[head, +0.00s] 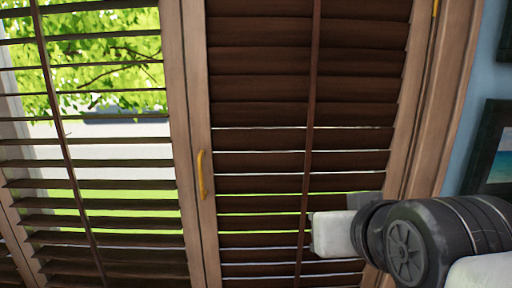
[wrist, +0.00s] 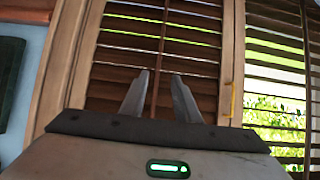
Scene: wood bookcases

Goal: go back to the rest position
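My gripper (wrist: 161,80) shows in the wrist view with its two grey fingers apart and nothing between them. It faces a brown slatted shutter (wrist: 205,38) in a wooden frame. In the head view my arm reaches in from the lower right, in front of the same shutter (head: 260,90). The fingers are mostly hidden there. I cannot tell how far the arm is from the slats.
A second shutter (head: 110,205) at left has more open slats, with greenery outside. A yellow handle (head: 201,175) sits on the frame between them. At right are a blue wall (head: 478,85) and a dark-framed picture (head: 492,150).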

